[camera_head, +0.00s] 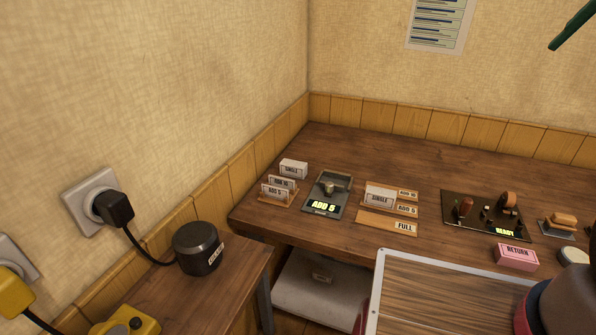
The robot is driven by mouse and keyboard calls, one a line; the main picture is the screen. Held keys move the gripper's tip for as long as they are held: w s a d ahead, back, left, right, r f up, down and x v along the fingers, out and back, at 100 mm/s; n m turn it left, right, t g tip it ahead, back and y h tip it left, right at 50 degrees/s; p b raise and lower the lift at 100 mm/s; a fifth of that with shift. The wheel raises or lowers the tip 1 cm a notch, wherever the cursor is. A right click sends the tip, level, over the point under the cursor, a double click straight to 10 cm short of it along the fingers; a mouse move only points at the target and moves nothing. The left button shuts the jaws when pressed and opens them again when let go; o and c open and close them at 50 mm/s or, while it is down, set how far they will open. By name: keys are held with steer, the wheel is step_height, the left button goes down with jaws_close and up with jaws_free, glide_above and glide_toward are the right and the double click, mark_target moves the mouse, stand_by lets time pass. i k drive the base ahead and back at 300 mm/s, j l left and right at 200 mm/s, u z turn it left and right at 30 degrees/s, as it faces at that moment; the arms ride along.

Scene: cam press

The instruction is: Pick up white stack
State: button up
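A small white stack (293,169) with dark lettering, seemingly "SINGLE", stands at the back left of the wooden table, behind the rack of white cards. A second white block (380,198) with similar lettering stands on a wooden board to the right, beside small labels. I cannot tell which one the task names. Nothing is seen touching either. My gripper is not in view.
The card rack (277,192) and a dark "ADD 5" device (325,195) stand close to the left stack. A dark "READY" panel (484,215) and pink "RETURN" block (516,257) are farther right. The table's back strip (400,155) is clear. A light-edged wooden surface (440,290) is in front.

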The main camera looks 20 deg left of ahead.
mark_target(296, 169)
steer(key=j+u, duration=0.1)
steer(key=u, duration=0.25)
steer(key=i+u, duration=0.1)
steer(key=u, duration=0.25)
steer(key=j+u, duration=0.15)
steer(key=u, duration=0.2)
